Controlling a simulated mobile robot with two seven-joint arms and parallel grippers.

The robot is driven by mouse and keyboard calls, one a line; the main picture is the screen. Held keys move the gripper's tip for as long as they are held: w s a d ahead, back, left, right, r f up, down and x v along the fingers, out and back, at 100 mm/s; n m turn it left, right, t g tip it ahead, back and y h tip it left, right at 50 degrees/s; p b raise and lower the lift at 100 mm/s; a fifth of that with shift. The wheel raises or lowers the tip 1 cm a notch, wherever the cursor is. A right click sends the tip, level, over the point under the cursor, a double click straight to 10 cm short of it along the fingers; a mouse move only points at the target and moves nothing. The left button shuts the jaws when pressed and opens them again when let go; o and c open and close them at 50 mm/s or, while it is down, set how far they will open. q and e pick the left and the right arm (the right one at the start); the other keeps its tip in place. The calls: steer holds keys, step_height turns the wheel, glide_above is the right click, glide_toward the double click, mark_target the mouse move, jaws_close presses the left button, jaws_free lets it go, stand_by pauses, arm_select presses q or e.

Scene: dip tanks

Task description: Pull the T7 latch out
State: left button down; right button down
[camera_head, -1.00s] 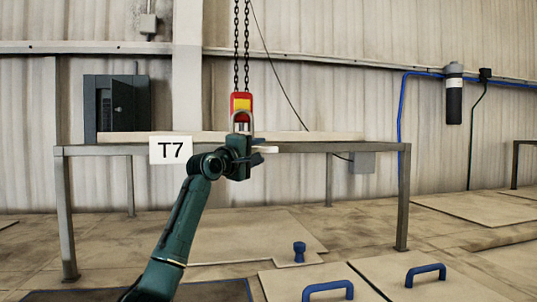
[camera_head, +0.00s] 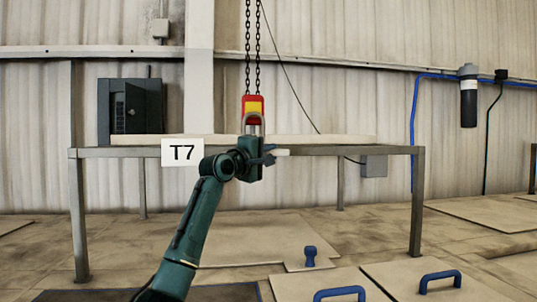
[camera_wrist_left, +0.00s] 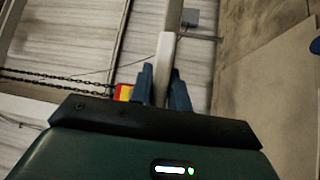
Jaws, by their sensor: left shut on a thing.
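The white T7 sign (camera_head: 182,153) hangs on the front rail of a grey metal frame (camera_head: 330,150). My left gripper (camera_head: 271,153) is at that rail, just right of the sign. It is shut on a pale bar, which I take to be the T7 latch (camera_head: 282,152); a short light end shows past the fingers. In the left wrist view the pale latch (camera_wrist_left: 166,50) runs between the two blue-grey fingers (camera_wrist_left: 167,85). My gripper hides part of the latch and the rail behind it. My right gripper is not in view.
A red and yellow hoist block (camera_head: 252,106) with a shackle hangs on chains (camera_head: 252,50) just above my left gripper. A blue knob (camera_head: 310,256) and blue-handled floor covers (camera_head: 441,281) lie in front. A dark cabinet (camera_head: 131,108) stands at the wall.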

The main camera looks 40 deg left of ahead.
arm_select(q)
steer(key=shift+s+d+f, duration=0.1)
steer(key=shift+s+d, duration=0.05)
steer(key=shift+d, duration=0.1)
steer(key=s+d+b, duration=0.1)
steer(key=s+d, duration=0.1)
steer(key=s+d+b, duration=0.2)
steer(key=d, duration=0.1)
steer(key=shift+s+d, duration=0.15)
steer(key=c, duration=1.3)
jaws_free()
